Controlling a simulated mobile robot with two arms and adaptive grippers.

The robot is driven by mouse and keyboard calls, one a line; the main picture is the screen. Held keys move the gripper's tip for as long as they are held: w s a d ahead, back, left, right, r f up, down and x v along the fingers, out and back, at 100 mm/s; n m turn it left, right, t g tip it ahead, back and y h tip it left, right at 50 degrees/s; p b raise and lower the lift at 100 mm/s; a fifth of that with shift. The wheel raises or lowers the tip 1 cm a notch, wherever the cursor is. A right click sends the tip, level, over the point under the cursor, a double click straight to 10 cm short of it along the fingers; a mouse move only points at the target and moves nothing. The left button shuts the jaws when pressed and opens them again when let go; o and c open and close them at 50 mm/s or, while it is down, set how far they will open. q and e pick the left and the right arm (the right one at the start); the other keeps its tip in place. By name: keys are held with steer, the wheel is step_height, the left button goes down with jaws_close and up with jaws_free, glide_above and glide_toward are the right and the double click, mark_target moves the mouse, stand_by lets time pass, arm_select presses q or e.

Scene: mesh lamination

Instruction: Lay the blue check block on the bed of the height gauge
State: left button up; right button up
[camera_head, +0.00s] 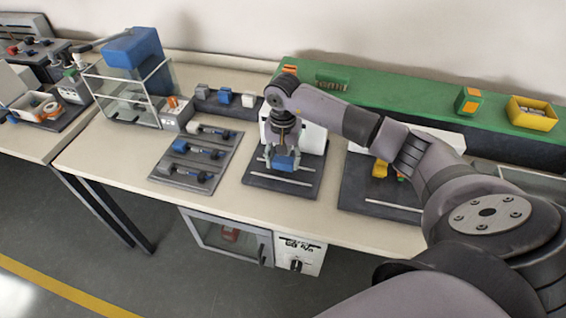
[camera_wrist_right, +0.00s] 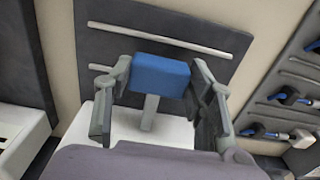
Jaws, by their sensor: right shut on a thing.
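My right gripper (camera_head: 283,158) is shut on the blue check block (camera_head: 285,163), over the middle station on the bench. In the right wrist view, the blue block (camera_wrist_right: 160,75) sits between the two grey fingers of the gripper (camera_wrist_right: 165,84). I take the station, with a dark base plate (camera_head: 286,188) and a white body (camera_head: 313,140), to be the height gauge. A short grey post (camera_wrist_right: 150,112) shows beside the block in the wrist view. The bed is mostly hidden under the block and gripper, and I cannot tell whether the block touches it. My left gripper is out of view.
A dark rack (camera_head: 196,160) with several blue, white and black tools lies left of the station. Another dark plate (camera_head: 356,190) with yellow parts is to the right. A green shelf (camera_head: 400,95) with a yellow bin (camera_head: 532,113) runs along the back. Bare bench shows at the front.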

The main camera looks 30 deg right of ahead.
step_height(320, 180, down, 2)
steer(key=shift+f, duration=0.25)
steer(key=shift+f, duration=0.15)
steer(key=o, duration=1.2)
